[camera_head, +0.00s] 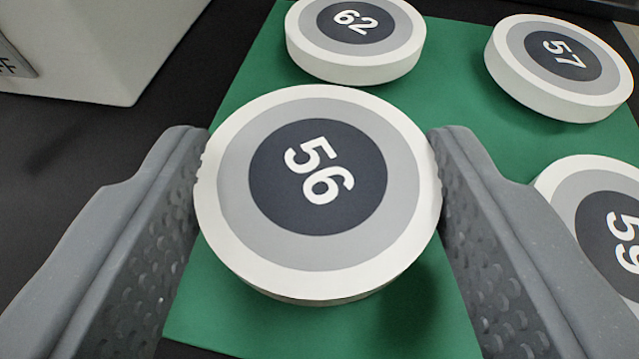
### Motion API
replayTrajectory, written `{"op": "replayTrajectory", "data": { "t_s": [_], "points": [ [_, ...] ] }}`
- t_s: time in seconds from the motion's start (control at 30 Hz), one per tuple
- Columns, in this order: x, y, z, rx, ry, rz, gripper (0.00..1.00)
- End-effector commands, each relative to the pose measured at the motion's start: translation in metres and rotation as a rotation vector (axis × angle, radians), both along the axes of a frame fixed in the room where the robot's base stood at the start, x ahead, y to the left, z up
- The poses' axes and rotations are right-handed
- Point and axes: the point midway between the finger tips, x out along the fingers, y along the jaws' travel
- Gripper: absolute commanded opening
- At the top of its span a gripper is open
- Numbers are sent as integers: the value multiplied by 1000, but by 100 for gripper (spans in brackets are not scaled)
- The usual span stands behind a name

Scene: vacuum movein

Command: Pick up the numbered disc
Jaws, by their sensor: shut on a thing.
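The disc numbered 56 (318,178) is white-edged with a grey ring and a dark centre. It is between the two grey fingers of my gripper (318,190), which touch its left and right sides. My gripper is shut on this disc. A shadow falls on the green mat to the lower right of the disc, and the disc looks close to the camera. Its underside is hidden.
Disc 62 (355,38) lies behind on the green mat (452,115). Disc 57 (558,66) is at the upper right, and disc 59 (603,228) is at the right, cut by the frame. A white box (100,45) stands at the upper left on a dark surface.

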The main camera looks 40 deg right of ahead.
Motion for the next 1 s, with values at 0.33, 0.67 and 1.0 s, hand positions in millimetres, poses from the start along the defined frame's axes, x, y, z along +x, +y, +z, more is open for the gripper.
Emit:
{"op": "replayTrajectory", "data": {
  "t_s": [0.33,0.67,1.0],
  "points": [
    [-12,1,26,-1,1,1,28],
    [-68,7,31,-1,2,1,28],
    [-123,13,37,-1,0,1,28]
  ]
}}
